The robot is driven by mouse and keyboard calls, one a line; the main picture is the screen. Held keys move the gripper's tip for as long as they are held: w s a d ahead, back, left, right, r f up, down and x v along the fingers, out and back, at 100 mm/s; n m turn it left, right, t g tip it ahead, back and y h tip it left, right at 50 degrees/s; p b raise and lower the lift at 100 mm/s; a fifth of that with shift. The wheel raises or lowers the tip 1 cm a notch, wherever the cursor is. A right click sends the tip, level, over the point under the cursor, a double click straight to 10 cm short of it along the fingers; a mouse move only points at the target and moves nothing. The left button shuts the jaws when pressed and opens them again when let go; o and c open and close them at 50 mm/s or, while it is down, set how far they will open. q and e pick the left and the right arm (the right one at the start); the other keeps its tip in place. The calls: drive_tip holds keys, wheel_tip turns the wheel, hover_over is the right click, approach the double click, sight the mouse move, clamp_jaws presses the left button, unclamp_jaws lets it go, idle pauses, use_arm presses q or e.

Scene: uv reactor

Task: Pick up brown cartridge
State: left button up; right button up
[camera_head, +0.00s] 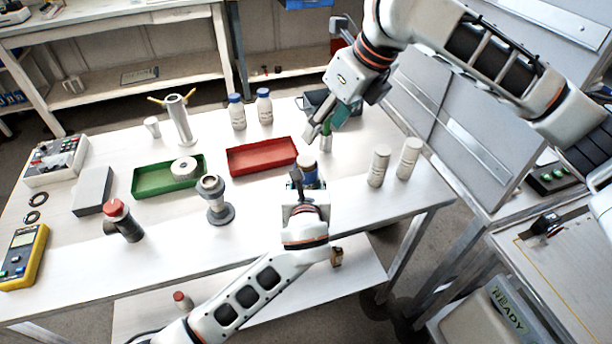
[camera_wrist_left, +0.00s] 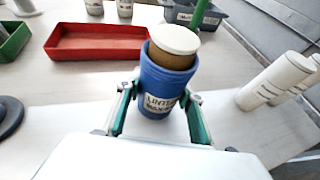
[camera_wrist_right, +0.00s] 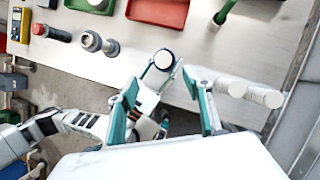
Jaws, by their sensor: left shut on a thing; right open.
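The brown cartridge (camera_wrist_left: 172,57), with a white cap, stands in a blue labelled sleeve (camera_wrist_left: 160,92) with its top sticking out. Its cap shows from above in the right wrist view (camera_wrist_right: 164,60). My left gripper (camera_wrist_left: 159,105) is shut on the blue sleeve, one finger on each side, and holds it upright near the table's front edge. My right gripper (camera_head: 326,124) is open and empty, pointing down above and behind the cartridge in the head view. In the right wrist view the cap appears just beyond and between its two teal fingers (camera_wrist_right: 160,88).
A red tray (camera_head: 262,156) and a green tray (camera_head: 150,180) lie left of the cartridge. A green-handled item (camera_wrist_right: 224,12) stands close behind it. Two white cylinders (camera_head: 379,166) stand to the right. A grey flanged fitting (camera_head: 214,200) stands to the left.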

sight(306, 159)
drive_tip(key=shift+n, duration=0.9)
drive_tip(key=x, duration=1.1)
drive_tip(key=shift+w+d+f, duration=0.2)
drive_tip(key=shift+w+f, duration=0.05)
clamp_jaws()
